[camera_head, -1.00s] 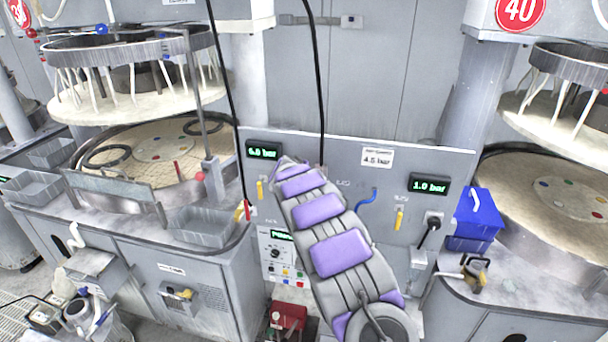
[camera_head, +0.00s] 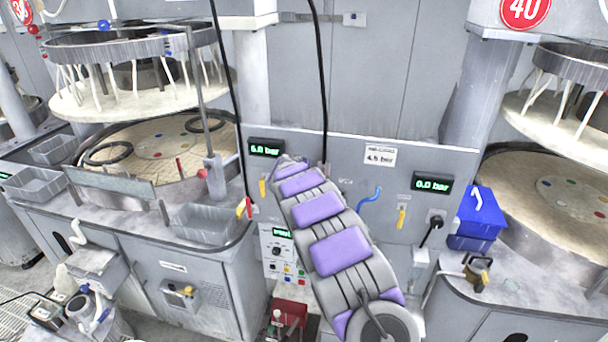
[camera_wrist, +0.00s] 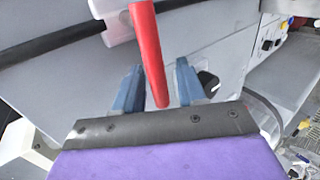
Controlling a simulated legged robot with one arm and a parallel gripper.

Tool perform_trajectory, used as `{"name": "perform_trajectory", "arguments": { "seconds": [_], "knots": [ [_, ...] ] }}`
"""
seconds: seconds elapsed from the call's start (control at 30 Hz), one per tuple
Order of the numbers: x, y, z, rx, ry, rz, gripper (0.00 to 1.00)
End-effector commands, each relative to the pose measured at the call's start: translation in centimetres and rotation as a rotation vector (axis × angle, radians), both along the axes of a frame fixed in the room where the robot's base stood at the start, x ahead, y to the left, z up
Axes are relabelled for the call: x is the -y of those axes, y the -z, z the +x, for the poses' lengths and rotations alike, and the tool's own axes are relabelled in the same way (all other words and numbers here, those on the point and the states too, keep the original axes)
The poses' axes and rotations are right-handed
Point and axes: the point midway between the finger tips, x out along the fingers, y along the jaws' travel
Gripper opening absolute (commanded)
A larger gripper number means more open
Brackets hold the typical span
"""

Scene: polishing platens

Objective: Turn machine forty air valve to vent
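The sign of machine 40 (camera_head: 525,10) is at the upper right in the head view. Below and left of it, the grey panel (camera_head: 345,150) carries a right gauge (camera_head: 432,185) reading 0.0 bar and a left gauge (camera_head: 265,148) that seems to read 6.0 bar. In the wrist view a red lever (camera_wrist: 149,50) reaches down between the two blue-grey fingers of my gripper (camera_wrist: 160,85). Narrow gaps show on both sides of it, so my gripper looks open around it. In the head view my arm hides my gripper and that lever.
A black hose (camera_head: 321,80) hangs down behind my arm.

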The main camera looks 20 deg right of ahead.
Motion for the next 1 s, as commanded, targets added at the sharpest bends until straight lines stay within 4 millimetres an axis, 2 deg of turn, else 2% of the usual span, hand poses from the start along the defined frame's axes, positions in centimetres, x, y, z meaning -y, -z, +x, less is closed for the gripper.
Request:
{"name": "perform_trajectory", "arguments": {
  "seconds": [0.23, 0.37, 1.0],
  "knots": [
    [-0.4, -0.4, -0.6, -0.002, 0.000, 0.000, 0.40],
    [-1.2, -1.4, -1.5, 0.003, 0.000, -0.001, 0.40],
    [-5.7, -6.5, -7.9, 0.001, 0.000, -0.001, 0.40]
  ]
}}
